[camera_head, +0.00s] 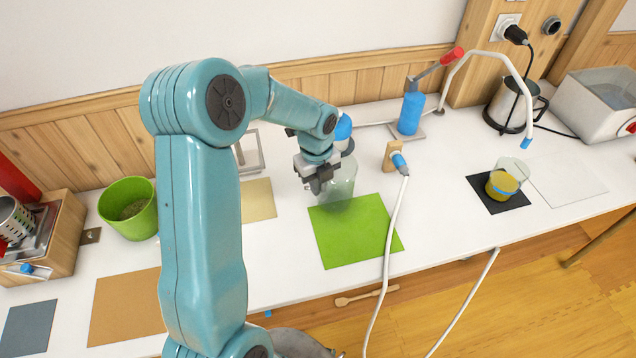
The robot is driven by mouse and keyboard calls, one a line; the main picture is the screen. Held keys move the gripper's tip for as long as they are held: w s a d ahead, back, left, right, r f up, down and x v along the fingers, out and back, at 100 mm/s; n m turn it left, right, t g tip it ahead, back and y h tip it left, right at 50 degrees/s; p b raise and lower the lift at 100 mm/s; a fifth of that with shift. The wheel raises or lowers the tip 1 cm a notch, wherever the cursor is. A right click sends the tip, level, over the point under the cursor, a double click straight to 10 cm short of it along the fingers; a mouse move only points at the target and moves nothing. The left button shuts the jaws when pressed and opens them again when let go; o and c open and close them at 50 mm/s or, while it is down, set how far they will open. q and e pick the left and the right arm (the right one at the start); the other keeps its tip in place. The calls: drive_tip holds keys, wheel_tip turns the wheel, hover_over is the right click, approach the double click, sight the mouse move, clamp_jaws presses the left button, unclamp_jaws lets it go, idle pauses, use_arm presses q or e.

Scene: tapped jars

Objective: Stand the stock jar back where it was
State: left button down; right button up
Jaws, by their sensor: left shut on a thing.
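A clear glass jar (342,183), which I take to be the stock jar, is at the back edge of the green mat (355,236). My left gripper (318,187) is shut on it at its left side. The gripper and wrist cover part of the jar, and I cannot tell whether its base touches the mat or the counter. A second jar (501,187) with yellow contents and a blue band stands on the black mat (485,200) at the right. My right gripper is not in view.
A tan mat (258,204) lies left of the green one, a brown mat (122,312) farther left. A green pot (128,212) stands at the left. A wooden block with a tap (392,157) and white hose is close right of the held jar. A kettle (508,108) stands at the back.

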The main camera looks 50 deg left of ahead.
use_arm(q)
drive_tip(key=shift+f+b, duration=0.4)
drive_tip(key=shift+f, duration=0.2)
idle(0.4)
drive_tip(key=c, duration=1.2)
unclamp_jaws()
drive_tip(key=shift+r, duration=0.1)
drive_tip(key=shift+s+r+p, duration=0.1)
drive_tip(key=shift+r+p, duration=3.25)
drive_tip(key=shift+r, duration=0.6)
